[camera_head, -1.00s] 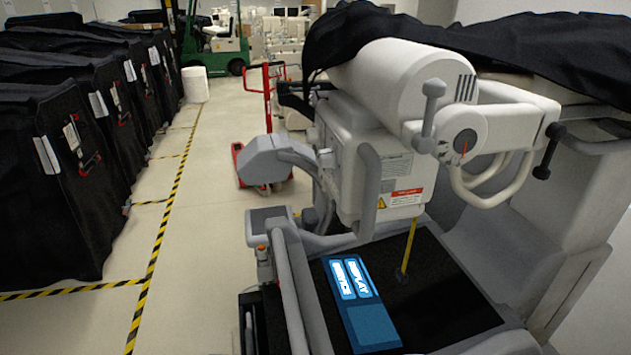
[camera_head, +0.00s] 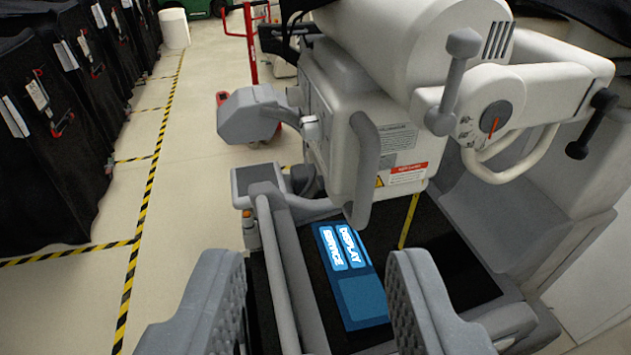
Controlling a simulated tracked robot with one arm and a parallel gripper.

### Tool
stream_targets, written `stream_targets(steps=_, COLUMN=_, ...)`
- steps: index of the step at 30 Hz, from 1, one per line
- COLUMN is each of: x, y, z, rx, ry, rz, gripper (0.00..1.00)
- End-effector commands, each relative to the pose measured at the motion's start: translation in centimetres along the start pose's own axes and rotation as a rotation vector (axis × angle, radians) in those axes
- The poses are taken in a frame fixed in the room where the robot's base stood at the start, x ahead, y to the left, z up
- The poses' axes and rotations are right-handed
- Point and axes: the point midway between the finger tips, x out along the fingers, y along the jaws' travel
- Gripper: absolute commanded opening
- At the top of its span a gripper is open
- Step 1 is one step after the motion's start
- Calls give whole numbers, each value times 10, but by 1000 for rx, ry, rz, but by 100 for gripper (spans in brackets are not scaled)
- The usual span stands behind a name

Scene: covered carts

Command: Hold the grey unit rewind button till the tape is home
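The grey unit (camera_head: 345,135), a pale boxy head with a thick curved handle, hangs over a dark bed in the middle of the view. A yellow tape (camera_head: 409,222) runs down from its underside towards the bed; its lower end is hidden. I cannot pick out a rewind button for certain. A round dial (camera_head: 495,117) with a red pointer sits on the arm at right. My gripper (camera_head: 315,265) is open and empty in the foreground, its two ridged grey fingers wide apart, nearer to me than the unit and below it.
A blue panel (camera_head: 362,300) marked DISPLAY and SERVICE lies between my fingers in the picture. Grey rails (camera_head: 280,265) run along the bed's left side. Black covered carts (camera_head: 45,130) line the left. Clear floor (camera_head: 180,210) with yellow-black tape lies between.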

Motion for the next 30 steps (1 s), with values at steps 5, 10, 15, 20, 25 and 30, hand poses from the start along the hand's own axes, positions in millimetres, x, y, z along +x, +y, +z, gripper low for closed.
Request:
stream_targets(steps=5, x=0, y=0, z=0, rx=0, ry=0, rz=0, gripper=38)
stream_targets(steps=10, x=0, y=0, z=0, rx=0, ry=0, rz=0, gripper=38)
stream_targets(steps=15, x=0, y=0, z=0, rx=0, ry=0, rz=0, gripper=2)
stream_targets(steps=20, x=0, y=0, z=0, rx=0, ry=0, rz=0, gripper=0)
stream_targets(steps=25, x=0, y=0, z=0, rx=0, ry=0, rz=0, gripper=0)
stream_targets(steps=30, x=0, y=0, z=0, rx=0, ry=0, rz=0, gripper=0)
